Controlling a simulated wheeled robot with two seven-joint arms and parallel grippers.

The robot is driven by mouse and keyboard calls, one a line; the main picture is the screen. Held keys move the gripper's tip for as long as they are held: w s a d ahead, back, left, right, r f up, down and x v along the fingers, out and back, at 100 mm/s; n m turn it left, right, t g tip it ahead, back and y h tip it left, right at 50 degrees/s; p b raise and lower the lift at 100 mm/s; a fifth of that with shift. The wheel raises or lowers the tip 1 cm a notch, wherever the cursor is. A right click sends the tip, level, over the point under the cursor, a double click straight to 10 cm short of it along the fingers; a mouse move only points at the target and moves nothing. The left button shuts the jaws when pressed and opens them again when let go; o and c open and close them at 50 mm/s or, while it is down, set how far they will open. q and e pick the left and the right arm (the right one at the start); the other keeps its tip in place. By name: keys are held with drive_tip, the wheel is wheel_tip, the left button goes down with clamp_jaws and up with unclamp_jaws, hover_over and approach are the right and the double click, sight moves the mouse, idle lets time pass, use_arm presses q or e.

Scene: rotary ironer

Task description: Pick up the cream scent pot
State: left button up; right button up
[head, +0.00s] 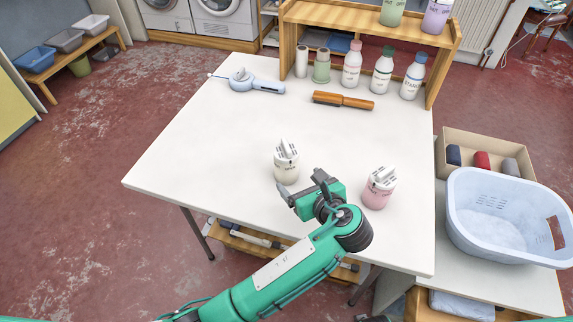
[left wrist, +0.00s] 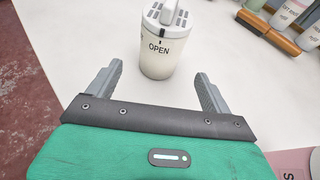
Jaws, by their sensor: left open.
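The cream scent pot (head: 286,165) stands upright on the white table, with a white slotted lid on top. In the left wrist view the cream pot (left wrist: 160,55) is ahead of the fingers, with the word OPEN on it. My left gripper (head: 301,196) is just in front of it on the near side. In the left wrist view my left gripper (left wrist: 160,88) is open and empty, its fingers apart and pointing toward the pot. The pot looks beyond the fingertips, roughly centred between them. My right gripper is not in view.
A pink scent pot (head: 379,187) stands to the right of my left gripper. A brush (head: 343,100), a blue-grey tool (head: 253,83) and bottles (head: 383,70) under a wooden shelf (head: 372,20) are farther back. The table's left part is clear.

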sight(286, 145)
use_arm(q)
drive_tip(key=x, duration=0.9)
drive_tip(key=shift+f, duration=0.1)
drive_tip(key=c, duration=1.2)
drive_tip(key=shift+o, duration=0.2)
wheel_tip(286, 145, up, 10)
drive_tip(key=shift+r, duration=0.1)
wheel_tip(286, 145, down, 7)
drive_tip(key=shift+f, duration=0.1)
drive_tip(key=shift+f, duration=0.1)
